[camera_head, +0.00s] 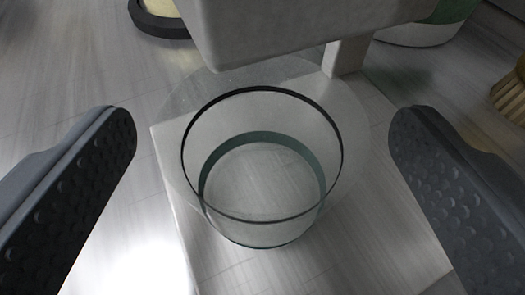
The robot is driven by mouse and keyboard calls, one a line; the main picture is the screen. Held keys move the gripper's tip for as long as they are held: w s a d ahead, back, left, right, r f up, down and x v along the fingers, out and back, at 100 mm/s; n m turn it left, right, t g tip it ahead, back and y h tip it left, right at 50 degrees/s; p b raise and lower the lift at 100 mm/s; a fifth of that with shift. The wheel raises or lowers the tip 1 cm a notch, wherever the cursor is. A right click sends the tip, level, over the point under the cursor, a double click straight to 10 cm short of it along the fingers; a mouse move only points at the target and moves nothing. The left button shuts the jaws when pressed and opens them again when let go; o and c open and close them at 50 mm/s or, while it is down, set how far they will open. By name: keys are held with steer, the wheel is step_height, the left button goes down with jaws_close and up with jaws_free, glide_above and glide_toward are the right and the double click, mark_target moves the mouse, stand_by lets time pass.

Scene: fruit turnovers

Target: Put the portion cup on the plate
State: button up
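A clear, see-through round cup (262,215) with a dark rim stands upright in the middle of the view, over a pale, flat base (385,245). A faint translucent disc (190,95) shows behind and around its rim; I cannot tell whether this disc is the plate or part of the cup. No other plate can be made out. My gripper (262,135) is open, with one dark, dimpled finger at the left and one at the right of the cup. Both fingers are clear of the cup, and nothing is held.
A thick white body (300,25) overhangs the far side of the cup, with a white post (347,57) at its right. A dark-rimmed round thing (165,22) is at the top left. A green-and-white container (425,30) and a brown ribbed thing (510,95) are at the right.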

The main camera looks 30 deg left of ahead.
steer(key=p+v, duration=0.1)
steer(key=v, duration=1.1)
steer(key=shift+r, duration=0.15)
steer(key=a+r+m+g+h, duration=0.1)
steer(key=a+r+h, duration=0.1)
steer(key=a+r, duration=0.7)
steer(key=a+r+m+h, duration=0.1)
steer(key=a+r, duration=0.6)
steer(key=r, duration=0.5)
steer(key=s+a+r+m+t+h, duration=0.2)
steer(key=s+a+r, duration=0.3)
steer(key=r, duration=0.4)
steer(key=s+a+r+m+t+h, duration=0.1)
steer(key=s+a+r+m+h, duration=0.1)
steer(key=s+a+r, duration=0.3)
step_height(320, 180, up, 5)
steer(key=shift+s+a+f+t+h, duration=0.3)
steer(key=shift+s+t, duration=0.1)
steer(key=shift+s, duration=0.45)
